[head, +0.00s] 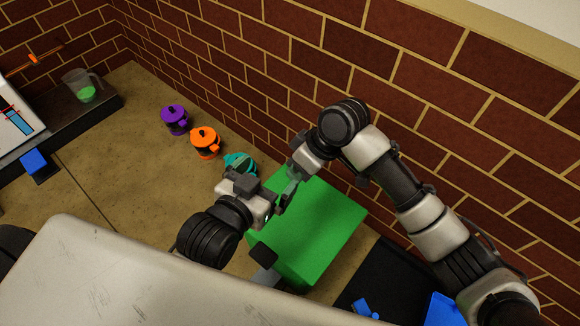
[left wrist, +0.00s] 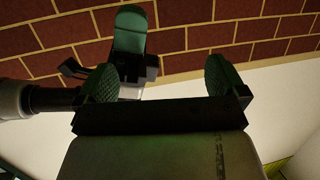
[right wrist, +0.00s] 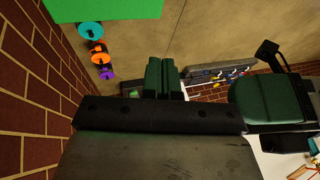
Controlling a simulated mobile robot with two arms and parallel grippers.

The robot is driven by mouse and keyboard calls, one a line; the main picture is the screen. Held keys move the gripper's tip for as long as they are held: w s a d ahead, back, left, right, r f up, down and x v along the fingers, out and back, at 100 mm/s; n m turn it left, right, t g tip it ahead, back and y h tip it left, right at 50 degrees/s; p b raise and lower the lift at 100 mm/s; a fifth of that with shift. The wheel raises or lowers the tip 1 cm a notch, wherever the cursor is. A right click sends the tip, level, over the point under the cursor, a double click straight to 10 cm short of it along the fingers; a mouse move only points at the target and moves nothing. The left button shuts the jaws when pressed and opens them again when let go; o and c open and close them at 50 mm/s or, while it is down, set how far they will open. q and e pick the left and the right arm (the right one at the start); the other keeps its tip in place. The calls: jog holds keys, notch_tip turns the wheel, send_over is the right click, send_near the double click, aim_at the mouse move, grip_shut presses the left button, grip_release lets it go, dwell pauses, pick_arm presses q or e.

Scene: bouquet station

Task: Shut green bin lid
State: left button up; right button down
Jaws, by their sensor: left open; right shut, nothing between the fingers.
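The green bin (head: 322,222) stands on the counter below my grippers in the head view. Its top looks like a flat green surface; I cannot tell clearly whether this is the lid lying fully shut. A corner of green shows at the top of the right wrist view (right wrist: 105,8). My left gripper (head: 266,180) is open and empty above the bin's left far edge. My right gripper (head: 291,181) is shut and empty, close beside the left one above the bin's far left corner. The right gripper also shows between the left fingers in the left wrist view (left wrist: 130,60).
Purple (head: 174,119), orange (head: 205,142) and teal (head: 240,162) lidded pots stand in a row left of the bin. A brick wall (head: 450,110) rises close behind. A dark tray (head: 385,283) with blue items lies right of the bin. Counter at left is partly clear.

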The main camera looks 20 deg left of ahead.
pick_arm(q)
jog(key=s+a+f+g+y+p, duration=0.2)
jog(key=s+f+g, duration=0.3)
jog(key=s+g, duration=0.1)
jog(key=shift+s+a+f+g+p, duration=0.25)
jog(key=shift+s+f+g+p, duration=0.1)
jog(key=shift+g, duration=0.15)
pick_arm(e)
jog(key=shift+s+a+f+t, duration=0.2)
jog(key=shift+s+f+t, duration=0.15)
jog(key=shift+s, duration=0.2)
